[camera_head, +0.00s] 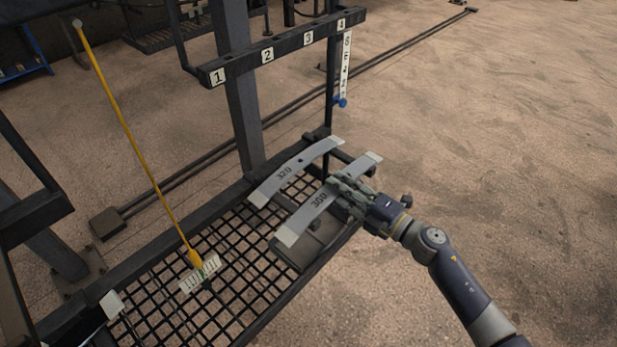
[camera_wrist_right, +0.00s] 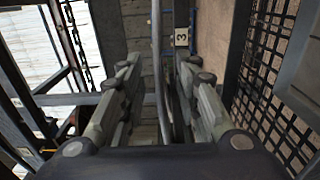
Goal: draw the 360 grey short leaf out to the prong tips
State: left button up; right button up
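Two grey, gently curved leaves with pale ends lie side by side above the mesh shelf in the head view. The left one (camera_head: 296,172) is marked 320. The right one (camera_head: 319,207) carries a number that looks like 300 or 360; I cannot tell which. My right gripper (camera_head: 346,196) is at the right edge of this right leaf and hides part of it. In the right wrist view, a thin grey strip (camera_wrist_right: 158,60), probably the leaf edge-on, runs between the fingers (camera_wrist_right: 157,85), which stand apart with gaps beside it. My left gripper is not in view.
A dark bar with number plates (camera_head: 268,55) stands behind the leaves. A white lettered strip (camera_head: 346,65) hangs at its right end. A yellow rod (camera_head: 140,145) slants down to the mesh shelf (camera_head: 245,235). Open floor (camera_head: 500,130) lies to the right.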

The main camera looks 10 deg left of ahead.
jog(key=shift+f, duration=0.2)
jog(key=v, duration=1.2)
jog(key=w+d+f+m+t+h, duration=0.1)
jog(key=d+f+m+t+h, duration=0.15)
jog(key=d+f+m, duration=0.35)
jog(key=w+d+f+m+t+h, duration=0.1)
jog(key=f+m+h, duration=0.3)
jog(key=f, duration=0.4)
jog(key=s+d+f+m+g+h, duration=0.1)
jog(key=s+d+f+m+h, duration=0.2)
jog(key=f, duration=0.5)
jog(key=s+d+f+m+g+h, duration=0.25)
jog(key=s+f+m, duration=0.2)
jog(key=f, duration=0.45)
jog(key=s+d+f+m+g+h, duration=0.2)
jog(key=s+d+f+m+g, duration=0.15)
jog(key=s+f, duration=1)
jog(key=s+a+f+m+g, duration=0.1)
jog(key=s+f+g, duration=0.1)
jog(key=s, duration=0.6)
jog(key=s+a+f+m+g, duration=0.1)
jog(key=s+f+m+g, duration=0.1)
jog(key=s, duration=0.7)
jog(key=s+a+f+m+g, duration=0.2)
jog(key=s+f, duration=0.2)
jog(key=s, duration=0.5)
jog(key=shift+h, duration=0.3)
jog(key=shift+w, duration=0.1)
